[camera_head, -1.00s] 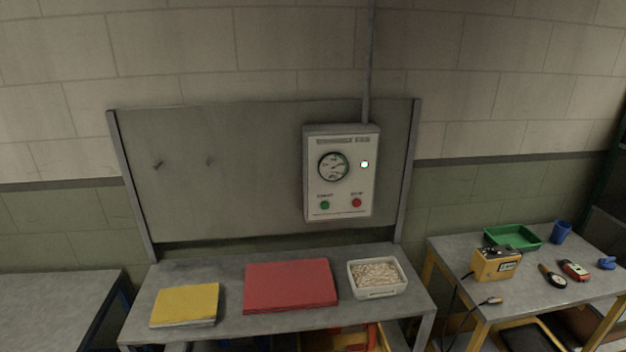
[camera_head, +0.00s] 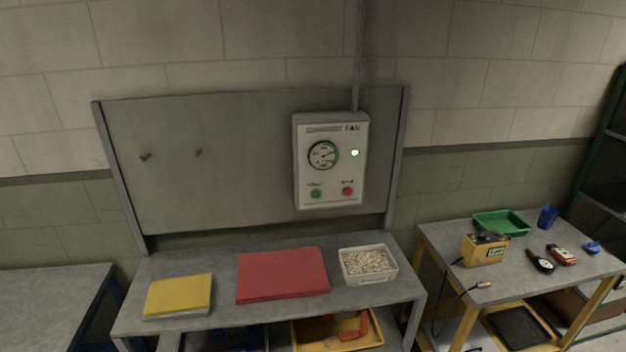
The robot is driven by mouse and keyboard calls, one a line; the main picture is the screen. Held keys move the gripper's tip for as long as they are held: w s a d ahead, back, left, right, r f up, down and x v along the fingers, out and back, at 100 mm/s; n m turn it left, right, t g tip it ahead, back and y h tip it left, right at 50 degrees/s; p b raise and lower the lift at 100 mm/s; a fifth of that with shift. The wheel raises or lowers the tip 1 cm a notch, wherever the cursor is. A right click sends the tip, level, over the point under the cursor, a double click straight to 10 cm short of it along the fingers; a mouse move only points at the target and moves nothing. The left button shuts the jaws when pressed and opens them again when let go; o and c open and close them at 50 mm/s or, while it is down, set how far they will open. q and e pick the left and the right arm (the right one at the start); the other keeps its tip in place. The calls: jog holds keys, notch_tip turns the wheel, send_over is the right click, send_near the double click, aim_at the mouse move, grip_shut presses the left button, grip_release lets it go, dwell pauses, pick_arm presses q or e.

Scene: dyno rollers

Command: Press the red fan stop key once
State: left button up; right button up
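The red fan stop key (camera_head: 347,191) is a small round button at the lower right of a white control box (camera_head: 331,172). The box is mounted on a grey backboard (camera_head: 225,170) above a workbench. A green key (camera_head: 316,194) sits to the left of the red one. A dial gauge (camera_head: 323,155) is above them, and a small lamp (camera_head: 354,153) to its right is lit green. Neither of my grippers shows in the head view.
On the grey bench (camera_head: 225,318) below lie a yellow folder (camera_head: 178,295), a red folder (camera_head: 282,274) and a white tub (camera_head: 368,265) of pale pieces. A right-hand table holds a yellow device (camera_head: 484,250) and a green tray (camera_head: 501,223). Nothing stands before the box.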

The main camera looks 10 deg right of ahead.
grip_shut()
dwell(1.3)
